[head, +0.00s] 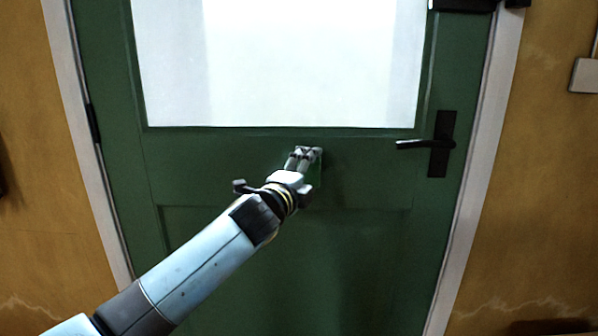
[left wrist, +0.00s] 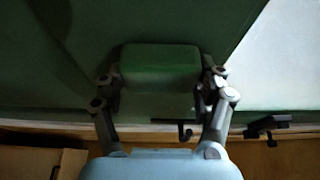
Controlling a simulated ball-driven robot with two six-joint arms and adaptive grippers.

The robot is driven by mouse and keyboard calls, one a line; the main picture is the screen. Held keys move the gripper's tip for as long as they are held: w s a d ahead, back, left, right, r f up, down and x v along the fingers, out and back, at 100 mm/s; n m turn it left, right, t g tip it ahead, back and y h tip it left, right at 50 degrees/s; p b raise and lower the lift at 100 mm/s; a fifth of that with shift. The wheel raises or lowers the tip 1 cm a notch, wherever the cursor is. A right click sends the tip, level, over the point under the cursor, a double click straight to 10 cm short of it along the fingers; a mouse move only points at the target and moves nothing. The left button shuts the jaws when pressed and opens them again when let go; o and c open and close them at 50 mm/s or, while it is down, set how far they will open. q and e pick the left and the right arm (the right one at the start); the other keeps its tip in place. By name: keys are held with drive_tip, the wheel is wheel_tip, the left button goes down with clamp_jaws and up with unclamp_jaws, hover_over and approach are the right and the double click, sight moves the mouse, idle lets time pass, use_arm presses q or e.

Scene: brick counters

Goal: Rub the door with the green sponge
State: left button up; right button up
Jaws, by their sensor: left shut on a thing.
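The green door (head: 375,180) fills the middle of the head view, with a bright glass pane (head: 280,60) in its upper part. My left gripper (head: 309,151) reaches up to the door panel just below the pane. In the left wrist view, my left gripper (left wrist: 160,80) is shut on the green sponge (left wrist: 160,66), one finger on each side. The sponge is at or very near the door; I cannot tell whether it touches. In the head view the sponge (head: 316,172) is mostly hidden behind the gripper. My right gripper is not in view.
A black door handle (head: 438,145) is right of my left gripper. A white frame (head: 478,150) borders the door, with yellow-brown wall (head: 545,170) beyond. A dark box (head: 462,4) is at the door's top right. The lower door panel is clear.

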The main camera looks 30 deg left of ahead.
use_arm(q)
drive_tip(key=shift+w+d, duration=0.55)
drive_tip(key=shift+d, duration=0.25)
drive_tip(key=shift+w+d, duration=0.4)
drive_tip(key=shift+d, duration=0.25)
drive_tip(key=shift+w+d, duration=0.4)
drive_tip(key=shift+d, duration=0.25)
drive_tip(key=shift+w+d+b, duration=0.3)
drive_tip(key=shift+w+d, duration=0.2)
drive_tip(key=shift+d, duration=0.4)
drive_tip(key=shift+w+d+b, duration=0.25)
drive_tip(key=shift+w+d, duration=0.2)
drive_tip(key=shift+d, duration=0.25)
drive_tip(key=shift+w+d+b, duration=0.25)
drive_tip(key=shift+w+d, duration=0.2)
drive_tip(key=shift+d, duration=0.25)
drive_tip(key=shift+s+d, duration=0.2)
drive_tip(key=shift+s, duration=0.1)
drive_tip(key=p, duration=0.2)
approach(362, 167)
drive_tip(key=shift+w+d+f, duration=0.1)
drive_tip(key=shift+w+d, duration=0.55)
drive_tip(key=shift+d, duration=0.3)
